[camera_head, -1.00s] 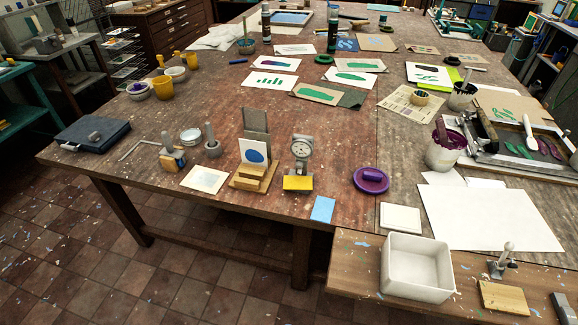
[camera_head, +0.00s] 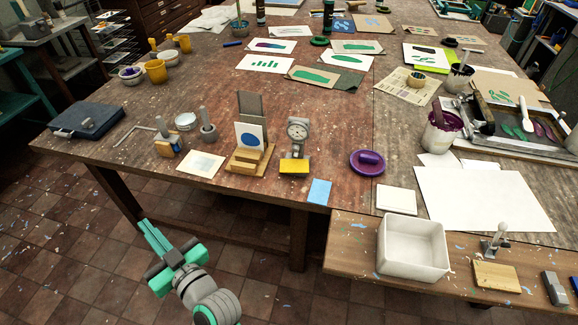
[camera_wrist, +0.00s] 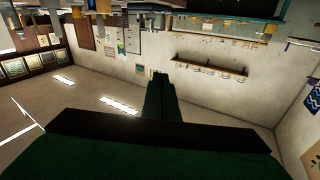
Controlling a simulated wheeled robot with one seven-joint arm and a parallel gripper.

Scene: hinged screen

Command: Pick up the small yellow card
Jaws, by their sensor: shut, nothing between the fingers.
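The small yellow card (camera_head: 294,167) lies near the front edge of the big table, at the foot of a grey dial gauge (camera_head: 297,132). I cannot tell whether it rests on the gauge's base or right in front of it. My gripper (camera_head: 147,227) is in the lower left of the head view, over the tiled floor in front of the table, well left of and apart from the card. Its teal fingers are together and empty. The wrist view shows the dark green fingers (camera_wrist: 160,98) pointing at a far wall; the card is not in that view.
A wooden stand with a blue-dot card (camera_head: 249,137) is left of the gauge. A blue card (camera_head: 319,192) and a purple lidded disc (camera_head: 367,163) are to its right. A white bin (camera_head: 412,248) stands on the lower side bench. Floor before the table is free.

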